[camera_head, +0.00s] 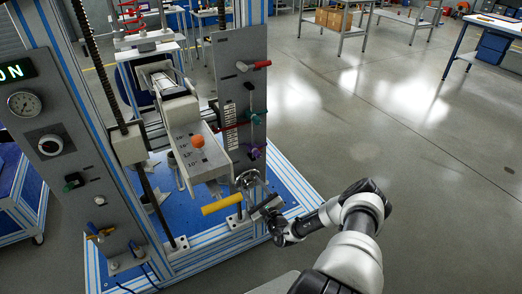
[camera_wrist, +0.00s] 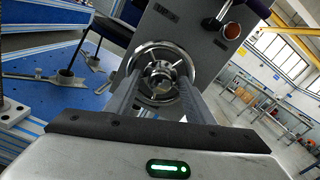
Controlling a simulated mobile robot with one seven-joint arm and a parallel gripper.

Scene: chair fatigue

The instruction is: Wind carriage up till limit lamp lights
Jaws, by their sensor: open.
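A chrome handwheel (camera_head: 248,180) is mounted low on the grey right-hand panel of the rig. In the wrist view the handwheel (camera_wrist: 137,57) faces me, with its hub between my two dark fingers. My gripper (camera_head: 258,204) is open in front of it; I cannot tell whether the fingers touch the wheel. The grey carriage (camera_head: 185,128), with an orange ball and number marks, sits between the rig's columns. A round dull orange-brown lens (camera_wrist: 232,30), possibly the limit lamp, is on the panel in the wrist view and does not look lit.
A yellow handle (camera_head: 222,204) sticks out left of my gripper. A purple knob (camera_head: 256,152) and a red handle (camera_head: 262,64) are higher on the right panel. The left panel has a gauge (camera_head: 25,103) and a green "ON" display (camera_head: 17,71).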

